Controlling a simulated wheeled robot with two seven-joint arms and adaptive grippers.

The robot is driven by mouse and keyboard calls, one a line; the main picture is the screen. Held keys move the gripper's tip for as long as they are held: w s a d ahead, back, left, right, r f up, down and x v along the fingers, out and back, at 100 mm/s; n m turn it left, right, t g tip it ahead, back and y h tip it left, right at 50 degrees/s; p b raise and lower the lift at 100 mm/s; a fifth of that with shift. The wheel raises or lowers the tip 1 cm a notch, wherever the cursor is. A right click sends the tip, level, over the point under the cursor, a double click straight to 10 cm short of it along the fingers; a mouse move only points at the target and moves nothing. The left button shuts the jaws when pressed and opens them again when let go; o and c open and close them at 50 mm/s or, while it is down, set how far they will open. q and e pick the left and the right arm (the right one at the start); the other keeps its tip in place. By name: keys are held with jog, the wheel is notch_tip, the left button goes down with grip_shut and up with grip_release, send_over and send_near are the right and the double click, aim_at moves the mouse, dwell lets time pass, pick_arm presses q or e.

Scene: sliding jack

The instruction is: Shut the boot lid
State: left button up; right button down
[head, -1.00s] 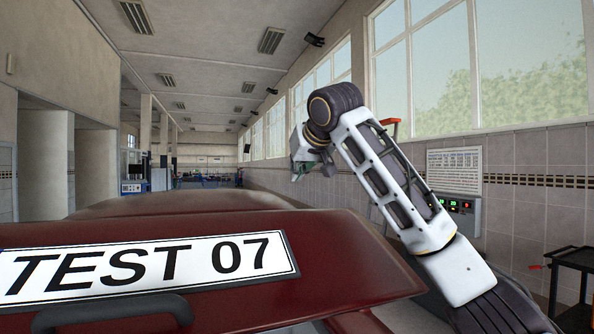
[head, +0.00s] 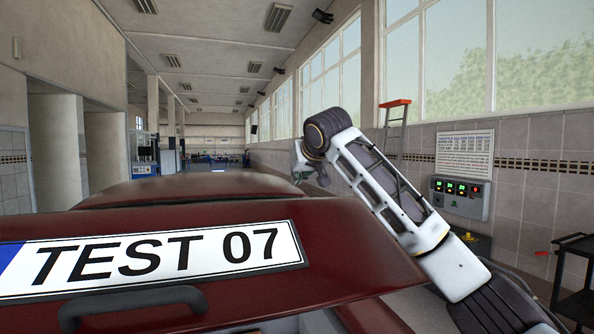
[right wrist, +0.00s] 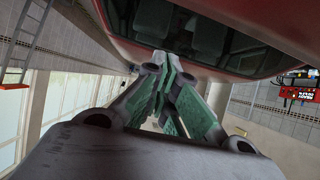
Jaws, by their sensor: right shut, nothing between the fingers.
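The dark red boot lid (head: 350,240) fills the lower left of the head view. It bears a white plate reading TEST 07 (head: 160,258) and a dark handle (head: 130,301). The lid looks raised, its plate side towards me. My right gripper (head: 303,168) is beyond the lid's far edge, up and to the right of the plate; it is small and partly hidden by my arm there. In the right wrist view its green-padded fingers (right wrist: 166,75) are together and empty, in front of the red car body and its window (right wrist: 215,45). My left gripper is not seen.
The car's red roof (head: 190,187) lies behind the lid. A ladder with an orange top (head: 395,103), a wall control box (head: 460,198) and a black trolley (head: 574,280) stand to the right. The hall beyond the car looks open.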

aim_at(300, 196)
jog(key=shift+s+d+f, duration=0.2)
jog(key=shift+s+f, duration=0.3)
jog(key=shift+s, duration=0.1)
jog(key=shift+s+d+f, duration=0.15)
jog(key=shift+s+f, duration=0.35)
jog(key=shift+s, duration=0.05)
jog(key=shift+s+f, duration=0.1)
jog(key=shift+f, duration=0.15)
